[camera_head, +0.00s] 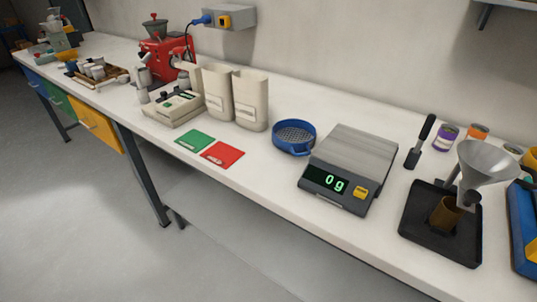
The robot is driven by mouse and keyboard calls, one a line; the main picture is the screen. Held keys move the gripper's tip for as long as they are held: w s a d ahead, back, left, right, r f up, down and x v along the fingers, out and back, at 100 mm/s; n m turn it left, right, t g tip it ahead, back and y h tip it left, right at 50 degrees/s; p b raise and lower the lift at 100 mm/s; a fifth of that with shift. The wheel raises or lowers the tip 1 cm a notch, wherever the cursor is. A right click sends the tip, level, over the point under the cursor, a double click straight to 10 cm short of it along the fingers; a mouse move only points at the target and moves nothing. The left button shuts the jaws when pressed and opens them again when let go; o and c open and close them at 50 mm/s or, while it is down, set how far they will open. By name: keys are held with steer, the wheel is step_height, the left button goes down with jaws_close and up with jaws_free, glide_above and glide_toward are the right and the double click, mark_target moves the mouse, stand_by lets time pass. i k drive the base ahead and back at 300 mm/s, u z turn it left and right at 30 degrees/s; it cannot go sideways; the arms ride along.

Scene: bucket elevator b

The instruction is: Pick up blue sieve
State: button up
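The blue sieve (294,136) is a round, shallow blue ring with a mesh bottom and a small tab at its front right. It rests upright on the white bench top, just left of the grey scale and right of the paper bags. Nothing lies in it that I can make out. The tab is close to the scale's left edge; I cannot tell whether they touch. My gripper is not in view.
The scale (352,160) reads 0 g. A funnel (484,165) stands over a black tray (415,222) at right. Bench in front of the sieve is clear.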

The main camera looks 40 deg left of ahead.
mark_target(294, 136)
steer(key=z, duration=0.05)
steer(key=k, duration=0.6)
steer(key=u, duration=1.1)
steer(key=i, duration=1)
steer(key=u, duration=0.3)
